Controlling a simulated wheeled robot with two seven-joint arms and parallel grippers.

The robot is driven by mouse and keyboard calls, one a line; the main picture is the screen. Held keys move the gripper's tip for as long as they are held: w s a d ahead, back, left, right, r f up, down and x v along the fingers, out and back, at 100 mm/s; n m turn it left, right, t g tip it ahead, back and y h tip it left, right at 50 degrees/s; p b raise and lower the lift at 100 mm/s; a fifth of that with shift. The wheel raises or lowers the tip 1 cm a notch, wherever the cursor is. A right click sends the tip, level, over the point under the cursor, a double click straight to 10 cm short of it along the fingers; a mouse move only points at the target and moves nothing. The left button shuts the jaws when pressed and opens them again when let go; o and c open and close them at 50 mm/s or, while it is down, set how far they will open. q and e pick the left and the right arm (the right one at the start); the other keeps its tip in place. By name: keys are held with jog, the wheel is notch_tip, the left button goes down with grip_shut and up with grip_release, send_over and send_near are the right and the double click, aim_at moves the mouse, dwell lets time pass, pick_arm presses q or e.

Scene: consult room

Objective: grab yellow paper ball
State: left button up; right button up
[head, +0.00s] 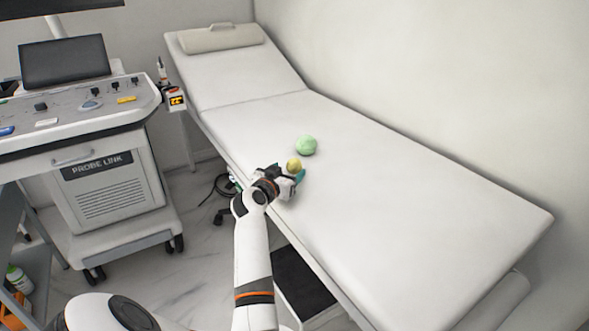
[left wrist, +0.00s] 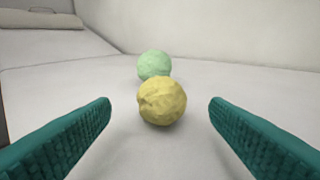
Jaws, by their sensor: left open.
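The yellow paper ball (head: 294,165) rests on the white examination bed, near its left edge in the head view. My left gripper (head: 284,177) is open at the near side of the ball. In the left wrist view the yellow ball (left wrist: 162,102) lies ahead, roughly centred between the two teal fingers (left wrist: 160,118), with clear space on both sides and no contact visible. My right gripper is not in view.
The bed (head: 400,200) is bare around the balls, with a pillow (head: 220,37) at its far raised end. A wall runs along its right side. A medical cart (head: 110,190) with a screen stands at the left, and a small device (head: 176,99) sits beside the bed.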

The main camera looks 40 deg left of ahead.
aim_at(291, 169)
pick_arm(q)
jog(key=b+x, duration=0.1)
jog(key=x, duration=0.4)
jog(key=shift+d, duration=0.1)
jog(key=c, duration=1.1)
